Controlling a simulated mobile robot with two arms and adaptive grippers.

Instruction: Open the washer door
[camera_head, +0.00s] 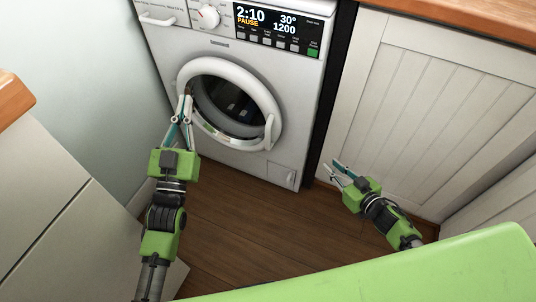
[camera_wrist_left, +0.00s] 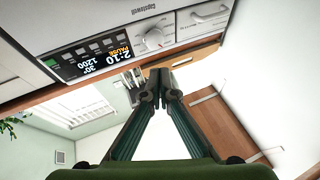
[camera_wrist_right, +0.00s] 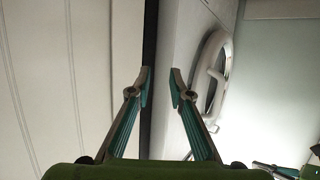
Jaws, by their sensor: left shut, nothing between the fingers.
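The white washer (camera_head: 240,55) stands against the wall in the head view. Its round door (camera_head: 222,67) has a white ring and dark glass, and looks closed or nearly so. The door's handle (camera_head: 269,132) is on the right side of the ring. My left gripper (camera_head: 186,98) is shut and empty, its tips over the left edge of the ring; contact cannot be told. Its tips also show together in the left wrist view (camera_wrist_left: 163,78). My right gripper (camera_head: 333,168) is open and empty, low and right of the washer. In the right wrist view, the door ring (camera_wrist_right: 208,62) is right of its fingers.
A white panelled cabinet (camera_head: 400,100) stands right of the washer, past a dark gap. The washer's display (camera_head: 278,30) reads PAUSE. A pale cabinet (camera_head: 60,210) with a wooden top is at the left. Wooden floor (camera_head: 240,225) lies open before the washer.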

